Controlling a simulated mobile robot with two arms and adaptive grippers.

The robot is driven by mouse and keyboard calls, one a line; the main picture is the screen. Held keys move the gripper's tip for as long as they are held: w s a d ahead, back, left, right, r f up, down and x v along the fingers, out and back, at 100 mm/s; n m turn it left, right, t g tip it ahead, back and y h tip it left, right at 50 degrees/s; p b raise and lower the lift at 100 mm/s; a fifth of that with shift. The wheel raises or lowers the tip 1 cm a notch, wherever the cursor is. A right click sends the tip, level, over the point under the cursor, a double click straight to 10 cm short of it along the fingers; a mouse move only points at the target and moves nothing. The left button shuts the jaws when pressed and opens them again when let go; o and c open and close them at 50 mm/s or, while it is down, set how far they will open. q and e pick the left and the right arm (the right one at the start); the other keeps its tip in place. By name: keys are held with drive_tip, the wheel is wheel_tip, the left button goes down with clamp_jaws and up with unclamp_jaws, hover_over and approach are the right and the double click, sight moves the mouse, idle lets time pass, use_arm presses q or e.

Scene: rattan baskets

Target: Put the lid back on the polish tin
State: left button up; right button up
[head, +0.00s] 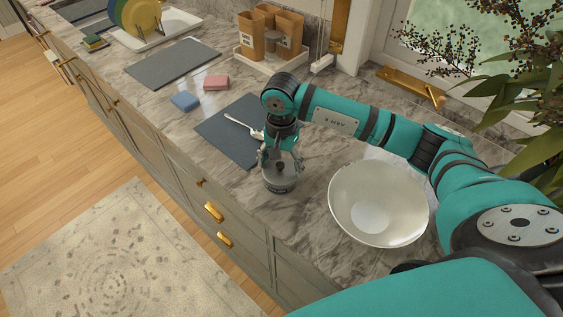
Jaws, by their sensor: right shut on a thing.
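The round polish tin (279,184), grey with a dark label, stands on the marble counter near its front edge. My right gripper (281,163) points down at the top of the tin, its fingers on both sides of a small dark part there. It is shut on what looks like the lid. The fingers partly hide the lid, and I cannot tell whether it rests on the tin or is just above it. My left gripper is not in view.
A white bowl (343,206) stands right of the tin. A grey mat (222,132) with a white fork (237,124) lies behind-left. Pink (216,83) and blue (184,101) sponges lie farther back. A plant (520,110) stands at the right.

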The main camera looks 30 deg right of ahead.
drive_tip(key=shift+f+b, duration=0.2)
drive_tip(key=shift+b, duration=0.6)
idle(0.8)
idle(0.3)
drive_tip(key=o, duration=1)
drive_tip(key=shift+r, duration=0.1)
drive_tip(key=shift+r+p, duration=1.55)
drive_tip(key=shift+r, duration=1.9)
clamp_jaws()
